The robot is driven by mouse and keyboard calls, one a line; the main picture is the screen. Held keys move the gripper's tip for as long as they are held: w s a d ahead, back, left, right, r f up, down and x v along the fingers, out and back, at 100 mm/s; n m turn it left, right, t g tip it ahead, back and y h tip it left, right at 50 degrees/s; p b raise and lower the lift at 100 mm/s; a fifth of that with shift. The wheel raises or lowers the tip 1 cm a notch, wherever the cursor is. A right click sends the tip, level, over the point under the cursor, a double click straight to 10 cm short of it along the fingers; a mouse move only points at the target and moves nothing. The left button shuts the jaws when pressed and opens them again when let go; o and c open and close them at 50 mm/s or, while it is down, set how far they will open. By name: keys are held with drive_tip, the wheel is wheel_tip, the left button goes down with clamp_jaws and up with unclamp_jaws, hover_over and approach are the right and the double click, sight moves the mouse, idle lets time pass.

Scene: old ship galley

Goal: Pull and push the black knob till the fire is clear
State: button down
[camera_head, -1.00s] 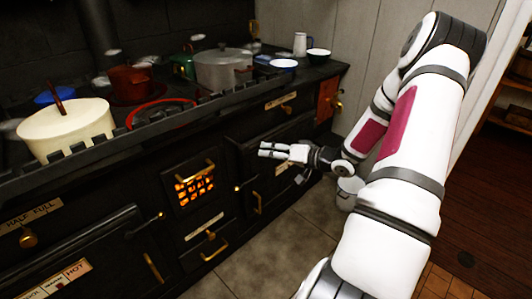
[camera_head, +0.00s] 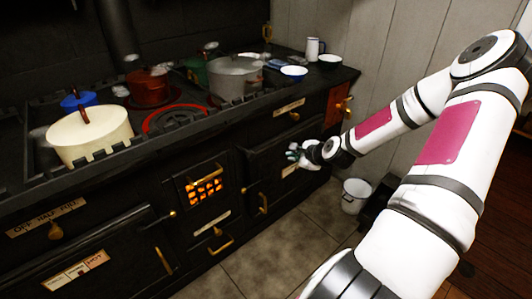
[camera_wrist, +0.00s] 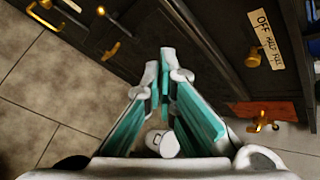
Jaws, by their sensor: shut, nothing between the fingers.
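The fire (camera_head: 205,184) glows orange behind a barred grate in the black stove front, in the middle of the head view. I cannot make out a black knob; the knobs that I see look brass. One brass knob (camera_head: 293,116) sits high on the right of the stove front, by a label. It seems to be the knob beside the "OFF HALF FULL" label in the wrist view (camera_wrist: 254,58). My gripper (camera_head: 292,152) is in front of the dark right door, below that knob. In the wrist view its teal-padded fingers (camera_wrist: 166,62) meet at the tips, empty.
A red panel with a brass handle (camera_head: 338,106) is at the stove's right end. Another brass knob (camera_head: 55,231) is at the left. Pots, including a cream one (camera_head: 90,138), stand on top. A white bucket (camera_head: 356,193) stands on the floor at right.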

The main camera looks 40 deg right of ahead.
sight(248, 154)
drive_tip(key=s+a+r+m+g+y+p, duration=0.1)
drive_tip(key=s+a+r+m+y+p, duration=0.2)
drive_tip(key=a+m, duration=0.35)
drive_tip(key=w+f+b, duration=0.2)
drive_tip(key=w+f, duration=0.4)
drive_tip(key=w, duration=0.6)
drive_tip(key=shift+a+f+b, duration=0.2)
drive_tip(key=shift+a+b, duration=0.15)
drive_tip(key=shift+a, duration=0.1)
drive_tip(key=shift+m, duration=0.25)
drive_tip(key=w+b, duration=0.1)
drive_tip(key=w, duration=0.6)
drive_tip(key=shift+w+a, duration=0.15)
drive_tip(key=shift+w, duration=0.15)
drive_tip(key=shift+r, duration=0.1)
